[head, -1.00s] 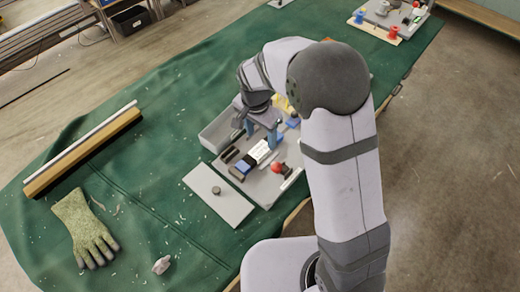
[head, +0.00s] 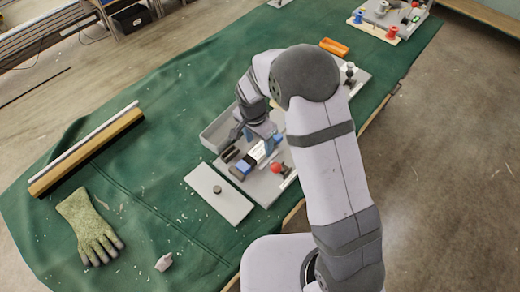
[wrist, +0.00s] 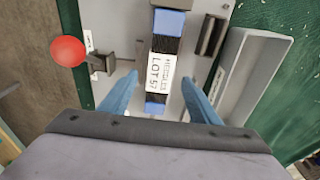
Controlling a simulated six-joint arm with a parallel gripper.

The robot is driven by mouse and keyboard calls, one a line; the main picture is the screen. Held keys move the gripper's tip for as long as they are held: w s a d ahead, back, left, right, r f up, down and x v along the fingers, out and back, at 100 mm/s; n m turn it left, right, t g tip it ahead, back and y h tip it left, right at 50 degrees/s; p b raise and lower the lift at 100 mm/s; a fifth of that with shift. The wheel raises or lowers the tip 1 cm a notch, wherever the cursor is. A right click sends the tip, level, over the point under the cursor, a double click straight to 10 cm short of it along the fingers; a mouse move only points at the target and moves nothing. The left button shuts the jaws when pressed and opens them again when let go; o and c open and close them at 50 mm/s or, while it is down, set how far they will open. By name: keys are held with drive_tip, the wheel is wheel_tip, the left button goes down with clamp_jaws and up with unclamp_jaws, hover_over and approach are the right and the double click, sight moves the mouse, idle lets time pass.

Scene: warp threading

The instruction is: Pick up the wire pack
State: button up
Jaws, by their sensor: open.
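The wire pack (wrist: 161,65) is a slim dark bundle with blue ends and a white label reading "LOT 57". It lies on a grey board (wrist: 120,15). In the head view the pack (head: 256,153) is partly covered by my gripper (head: 260,143). In the wrist view my gripper (wrist: 160,85) is open, with one blue finger on each side of the pack. Gaps show between the fingers and the pack, and nothing is held. The height of the fingertips above the board is hard to tell.
A red ball-topped lever (wrist: 68,51) stands left of the pack in the wrist view. A dark slotted block (wrist: 212,36) and a grey open bin (wrist: 250,75) are to its right. A pale plate (head: 219,195) with a dark knob lies in front; a glove (head: 88,226) is further left.

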sight(260, 150)
drive_tip(key=shift+w+d+f+p, duration=0.15)
drive_tip(key=shift+f+p, duration=0.25)
drive_tip(key=shift+f, duration=1.15)
clamp_jaws()
drive_tip(key=shift+r, duration=0.15)
wheel_tip(260, 150, up, 10)
drive_tip(key=b, duration=0.3)
drive_tip(key=w+a+n+p, duration=0.1)
drive_tip(key=w+a+p, duration=0.6)
drive_tip(key=w+a, duration=0.3)
drive_tip(key=shift+w+a+r+p, duration=0.15)
drive_tip(key=shift+w+r+p, duration=0.2)
drive_tip(key=shift+w, duration=1.15)
